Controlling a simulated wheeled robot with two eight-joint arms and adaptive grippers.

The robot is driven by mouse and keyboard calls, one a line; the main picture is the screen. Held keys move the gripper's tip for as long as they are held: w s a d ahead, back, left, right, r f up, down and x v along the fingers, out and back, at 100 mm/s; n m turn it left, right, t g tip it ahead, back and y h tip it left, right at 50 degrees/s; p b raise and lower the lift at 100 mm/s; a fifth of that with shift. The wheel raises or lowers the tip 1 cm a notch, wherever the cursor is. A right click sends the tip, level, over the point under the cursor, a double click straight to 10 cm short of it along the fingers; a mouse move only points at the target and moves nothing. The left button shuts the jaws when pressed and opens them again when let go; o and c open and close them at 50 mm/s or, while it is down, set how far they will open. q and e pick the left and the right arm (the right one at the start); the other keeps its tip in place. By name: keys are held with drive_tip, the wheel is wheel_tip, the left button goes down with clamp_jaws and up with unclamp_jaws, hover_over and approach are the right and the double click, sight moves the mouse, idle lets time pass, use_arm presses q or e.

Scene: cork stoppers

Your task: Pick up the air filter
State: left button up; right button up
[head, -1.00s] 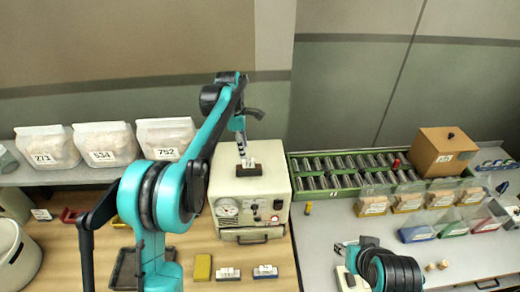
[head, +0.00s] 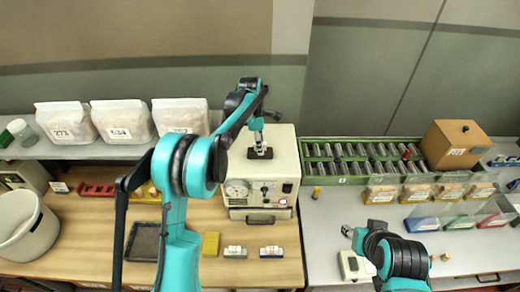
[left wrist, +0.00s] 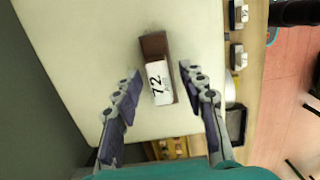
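What seems to be the air filter is a dark brown block (head: 254,154) lying on top of a cream machine (head: 289,165). In the left wrist view the block (left wrist: 153,46) carries a white label reading 72. My left gripper (head: 258,143) points down at it from above. In the left wrist view its two fingers (left wrist: 160,71) are spread, one on each side of the block, with gaps showing on both sides. Whether the fingertips are level with the block is unclear. My right gripper (head: 356,238) is at the lower right over the grey bench, small and partly hidden by its arm.
The machine front has a gauge (head: 237,189) and knobs. A green rack of grey cylinders (head: 310,170) stands to its right, beside a brown box (head: 455,145). Labelled bags (head: 123,122) line the shelf at left. Small blocks (head: 211,244) and a dark tray (head: 144,241) lie in front.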

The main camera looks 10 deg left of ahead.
use_arm(q)
clamp_jaws()
